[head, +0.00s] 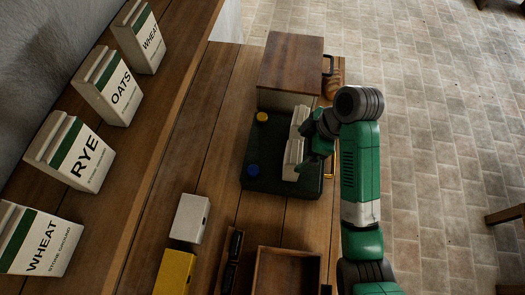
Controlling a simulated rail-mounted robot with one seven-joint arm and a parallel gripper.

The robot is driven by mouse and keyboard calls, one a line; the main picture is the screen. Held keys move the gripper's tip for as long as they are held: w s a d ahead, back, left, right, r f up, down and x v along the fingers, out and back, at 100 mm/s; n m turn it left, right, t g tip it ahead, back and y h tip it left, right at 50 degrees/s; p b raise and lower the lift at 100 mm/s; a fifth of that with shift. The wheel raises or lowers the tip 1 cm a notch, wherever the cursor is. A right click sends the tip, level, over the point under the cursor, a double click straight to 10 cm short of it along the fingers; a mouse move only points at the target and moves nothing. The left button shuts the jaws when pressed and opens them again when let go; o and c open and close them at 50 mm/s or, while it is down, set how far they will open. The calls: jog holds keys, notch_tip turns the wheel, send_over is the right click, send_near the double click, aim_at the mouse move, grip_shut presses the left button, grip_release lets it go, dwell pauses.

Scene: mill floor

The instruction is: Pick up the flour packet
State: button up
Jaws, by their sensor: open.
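Two small cream packets stand on the dark green tray (285,187), one farther (299,118) and one nearer (292,160). My gripper (312,146) is open, just right of and partly over the nearer packet, at its upper end. I cannot tell whether the fingers touch it. No label shows on these two. On the shelf at left stand larger cream flour packets marked WHEAT (150,42), OATS (118,92), RYE (80,158) and, nearest, WHEAT (45,245).
A white block (190,217), a yellow block (175,272) and an open wooden box (287,250) are in front.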

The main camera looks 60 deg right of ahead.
aim_at(291, 157)
jog(key=shift+s+f, duration=0.15)
notch_tip(291, 157, down, 2)
jog(key=b, duration=0.2)
jog(key=shift+f+b, duration=0.1)
jog(key=shift+b, duration=0.25)
jog(key=shift+w+x, duration=0.2)
jog(key=shift+x, duration=1.15)
jog(key=shift+w+x, duration=0.2)
jog(key=shift+x, duration=1.15)
jog(key=shift+a+r, duration=0.2)
jog(key=shift+r, duration=0.05)
jog(key=c, duration=1.3)
jog(key=shift+c, duration=0.2)
